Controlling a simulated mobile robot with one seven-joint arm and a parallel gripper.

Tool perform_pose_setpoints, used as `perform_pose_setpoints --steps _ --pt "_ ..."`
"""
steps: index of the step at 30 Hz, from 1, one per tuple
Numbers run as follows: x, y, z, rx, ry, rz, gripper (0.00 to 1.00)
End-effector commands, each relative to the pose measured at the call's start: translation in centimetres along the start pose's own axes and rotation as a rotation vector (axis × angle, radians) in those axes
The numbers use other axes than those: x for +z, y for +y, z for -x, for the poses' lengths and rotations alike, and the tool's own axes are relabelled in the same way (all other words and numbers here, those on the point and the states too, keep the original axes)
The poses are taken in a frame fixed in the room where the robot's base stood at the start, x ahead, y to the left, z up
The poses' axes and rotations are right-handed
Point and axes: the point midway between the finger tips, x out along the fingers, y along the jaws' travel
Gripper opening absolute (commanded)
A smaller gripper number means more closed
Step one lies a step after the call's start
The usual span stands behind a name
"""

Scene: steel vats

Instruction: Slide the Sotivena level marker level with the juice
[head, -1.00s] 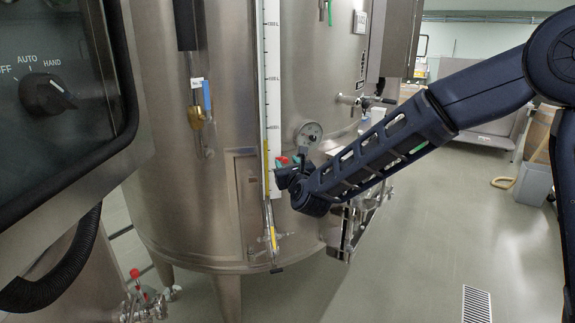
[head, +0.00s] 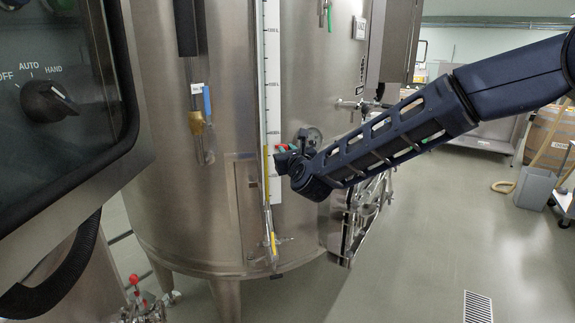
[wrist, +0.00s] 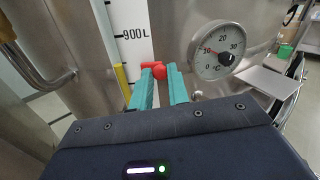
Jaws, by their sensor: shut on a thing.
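The red level marker (wrist: 159,72) sits on the white volume scale (wrist: 129,30), below the 900 L line in the wrist view. My gripper (wrist: 163,76) is shut on it, with a teal finger at each side. In the head view my gripper (head: 282,150) is at the lower part of the steel vat (head: 225,130). The yellow juice (wrist: 121,78) stands in the sight tube left of the marker. Its top looks close to the marker's height, slightly higher in the slanted wrist view. The fingers partly hide the marker. I cannot read the name Sotivena.
A round thermometer (wrist: 217,50) is just right of my gripper. A control panel with a rotary knob (head: 48,100) fills the left. A brass-ended fitting (head: 197,122) hangs on the vat. Open floor (head: 420,260) lies to the right.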

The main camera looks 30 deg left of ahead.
Motion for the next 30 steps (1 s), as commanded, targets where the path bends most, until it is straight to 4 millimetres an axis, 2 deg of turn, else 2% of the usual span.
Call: perform_pose_setpoints --steps 3,11,12,15,25,30 --pt "0.8 -0.1 0.0 0.000 -0.001 0.001 0.00" --pt "0.8 -0.1 0.0 0.000 0.000 0.001 0.00" --pt "0.8 -0.1 0.0 0.000 0.000 0.001 0.23" --pt "0.8 -0.1 0.0 0.000 0.000 0.001 0.40" --pt "0.8 -0.1 0.3 0.000 0.000 0.001 0.40" --pt "0.8 -0.1 2.2 0.000 -0.001 0.001 0.40"
